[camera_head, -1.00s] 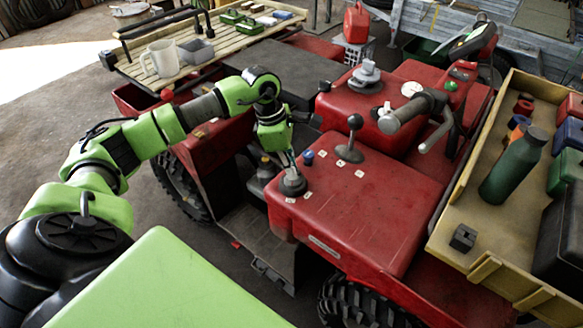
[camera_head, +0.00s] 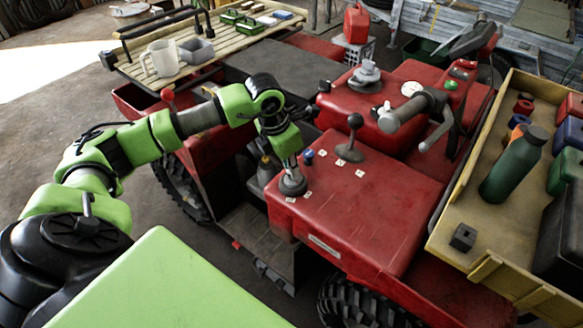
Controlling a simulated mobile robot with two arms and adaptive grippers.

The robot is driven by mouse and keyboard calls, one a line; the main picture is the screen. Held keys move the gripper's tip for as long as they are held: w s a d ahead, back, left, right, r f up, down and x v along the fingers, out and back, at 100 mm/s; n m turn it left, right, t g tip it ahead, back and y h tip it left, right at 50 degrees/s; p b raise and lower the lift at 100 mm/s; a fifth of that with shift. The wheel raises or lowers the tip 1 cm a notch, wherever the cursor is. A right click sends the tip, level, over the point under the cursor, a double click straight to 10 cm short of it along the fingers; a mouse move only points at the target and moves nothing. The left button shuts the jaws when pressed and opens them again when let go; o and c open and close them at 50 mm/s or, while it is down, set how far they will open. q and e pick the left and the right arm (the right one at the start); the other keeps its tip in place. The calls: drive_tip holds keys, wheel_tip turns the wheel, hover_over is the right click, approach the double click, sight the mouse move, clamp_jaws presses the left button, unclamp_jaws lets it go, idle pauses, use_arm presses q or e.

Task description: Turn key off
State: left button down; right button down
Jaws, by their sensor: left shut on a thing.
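The key switch (camera_head: 292,186) is a round dark grey knob at the near left corner of the red quad body (camera_head: 350,215). My left gripper (camera_head: 290,172) points down onto it from above, with its fingers closed at the switch. The key itself is too small and covered by the fingers to make out, so I cannot tell its angle. White label squares lie on the red surface beside the switch. My right gripper is not in view.
A blue knob (camera_head: 309,157) and a black-knobbed lever (camera_head: 352,139) stand just behind the switch. The handlebar (camera_head: 415,110) is further right. A yellow tray (camera_head: 462,225) with a green bottle (camera_head: 513,165) is at the right. A slatted rack (camera_head: 128,62) holds a mug (camera_head: 161,59).

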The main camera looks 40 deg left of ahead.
use_arm(q)
drive_tip(key=shift+n, duration=0.5)
drive_tip(key=shift+a+n+y, duration=0.1)
drive_tip(key=shift+n+y, duration=0.4)
drive_tip(key=shift+n, duration=0.7)
drive_tip(key=c, duration=2.2)
unclamp_jaws()
drive_tip(key=shift+r, duration=0.25)
drive_tip(key=shift+w+p+v, duration=0.25)
drive_tip(key=shift+p+v, duration=0.5)
drive_tip(key=shift+v, duration=0.45)
drive_tip(key=shift+w+p+v, duration=0.3)
drive_tip(key=shift+p+v, duration=0.5)
drive_tip(key=shift+v, duration=0.45)
drive_tip(key=shift+w+p+v, duration=0.25)
drive_tip(key=shift+p+v, duration=0.5)
drive_tip(key=shift+v, duration=0.45)
drive_tip(key=shift+r, duration=0.2)
drive_tip(key=shift+f, duration=0.1)
